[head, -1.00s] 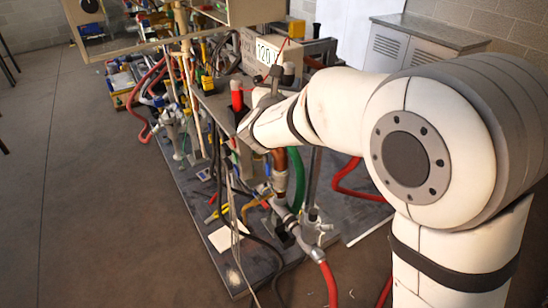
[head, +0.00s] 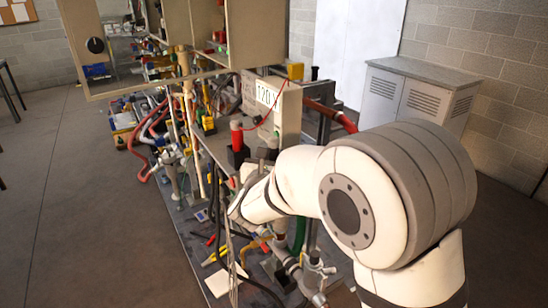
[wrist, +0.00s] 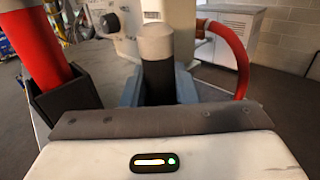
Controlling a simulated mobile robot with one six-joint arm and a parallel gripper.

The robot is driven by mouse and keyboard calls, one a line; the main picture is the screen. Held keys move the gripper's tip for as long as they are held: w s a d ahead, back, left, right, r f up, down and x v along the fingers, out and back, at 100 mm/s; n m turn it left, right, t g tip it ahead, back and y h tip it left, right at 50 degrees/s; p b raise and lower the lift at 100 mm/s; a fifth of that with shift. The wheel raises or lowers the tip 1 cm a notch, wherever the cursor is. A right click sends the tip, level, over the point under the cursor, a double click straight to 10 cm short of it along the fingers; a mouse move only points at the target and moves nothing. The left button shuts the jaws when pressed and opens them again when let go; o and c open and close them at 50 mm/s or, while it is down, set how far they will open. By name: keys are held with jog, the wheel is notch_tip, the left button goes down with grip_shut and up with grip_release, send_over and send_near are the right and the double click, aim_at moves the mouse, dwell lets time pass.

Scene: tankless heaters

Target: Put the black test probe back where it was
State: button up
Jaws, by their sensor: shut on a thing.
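In the wrist view, my gripper (wrist: 158,88) is shut on the black test probe (wrist: 158,80). The probe has a dark body and a grey rounded top, and stands roughly upright between the two blue-grey fingers. Its lower end is hidden behind my gripper body. The red test probe (wrist: 40,50) stands in a black holder (wrist: 68,105) to the left, apart from my gripper. In the head view, the red probe (head: 237,135) shows in its black holder (head: 238,158), just left of my wrist. My fingers are mostly hidden by my arm there.
A white box marked 120 (head: 288,112) stands behind the probes. A thick red hose (wrist: 236,50) curves on the right. Pipes, hoses and tools crowd the bench front. A grey cabinet (head: 410,98) stands at the back right. Open floor (head: 90,200) lies to the left.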

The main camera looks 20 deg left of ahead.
jog(key=shift+r, duration=0.1)
jog(key=o, duration=0.8)
